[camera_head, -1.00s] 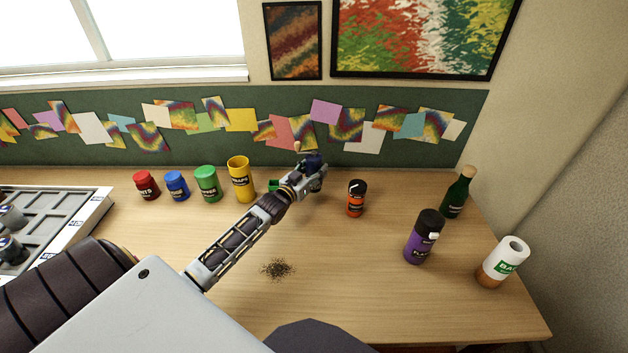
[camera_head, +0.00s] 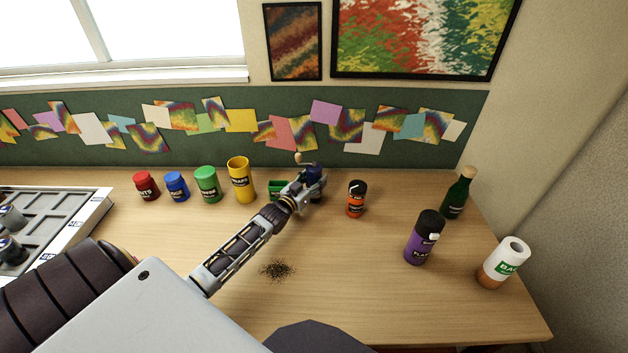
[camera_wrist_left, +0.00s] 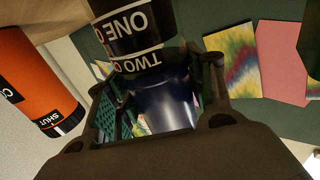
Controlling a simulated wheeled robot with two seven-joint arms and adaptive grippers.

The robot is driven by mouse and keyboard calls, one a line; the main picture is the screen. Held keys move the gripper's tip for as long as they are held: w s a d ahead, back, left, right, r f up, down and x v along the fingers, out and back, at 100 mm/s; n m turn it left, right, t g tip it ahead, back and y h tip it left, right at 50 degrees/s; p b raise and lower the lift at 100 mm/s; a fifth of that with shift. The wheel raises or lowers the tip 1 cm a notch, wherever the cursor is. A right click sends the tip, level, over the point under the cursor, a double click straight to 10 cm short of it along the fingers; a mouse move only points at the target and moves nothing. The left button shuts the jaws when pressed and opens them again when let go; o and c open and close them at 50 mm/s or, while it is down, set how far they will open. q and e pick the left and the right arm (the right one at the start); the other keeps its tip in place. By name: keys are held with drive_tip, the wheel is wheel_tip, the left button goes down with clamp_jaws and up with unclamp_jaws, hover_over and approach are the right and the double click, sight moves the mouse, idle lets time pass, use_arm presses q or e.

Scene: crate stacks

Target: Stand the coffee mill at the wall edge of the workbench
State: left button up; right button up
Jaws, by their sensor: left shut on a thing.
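The coffee mill (camera_head: 313,172) is dark blue with a crank and a pale knob, near the wall at the back of the workbench (camera_head: 340,290). My left gripper (camera_head: 311,187) is shut on it from the front. In the left wrist view the mill's shiny blue body (camera_wrist_left: 165,104) lies between the fingers (camera_wrist_left: 160,80), beside a black band with upside-down white lettering (camera_wrist_left: 133,30). The mill looks roughly upright. Its base is hidden behind the gripper, so I cannot tell whether it touches the bench. My right gripper is not in view.
Red (camera_head: 146,186), blue (camera_head: 176,186), green (camera_head: 207,185) and yellow (camera_head: 241,180) containers and a green box (camera_head: 275,188) stand left of the mill. An orange bottle (camera_head: 356,202) stands close right. Dark grounds (camera_head: 277,270) lie in front. A green pinboard (camera_head: 220,145) backs the bench.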

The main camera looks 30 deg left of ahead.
sight(310, 184)
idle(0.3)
use_arm(q)
drive_tip(key=o, duration=1.3)
drive_tip(key=shift+c, duration=0.2)
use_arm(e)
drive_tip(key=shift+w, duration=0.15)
use_arm(q)
drive_tip(key=shift+s, duration=0.1)
drive_tip(key=shift+s, duration=2.55)
drive_tip(key=shift+s+a, duration=0.1)
drive_tip(key=shift+s, duration=0.9)
drive_tip(key=shift+s+a, duration=0.1)
drive_tip(key=shift+s, duration=2.25)
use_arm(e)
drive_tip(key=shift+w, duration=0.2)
use_arm(q)
drive_tip(key=shift+r, duration=0.1)
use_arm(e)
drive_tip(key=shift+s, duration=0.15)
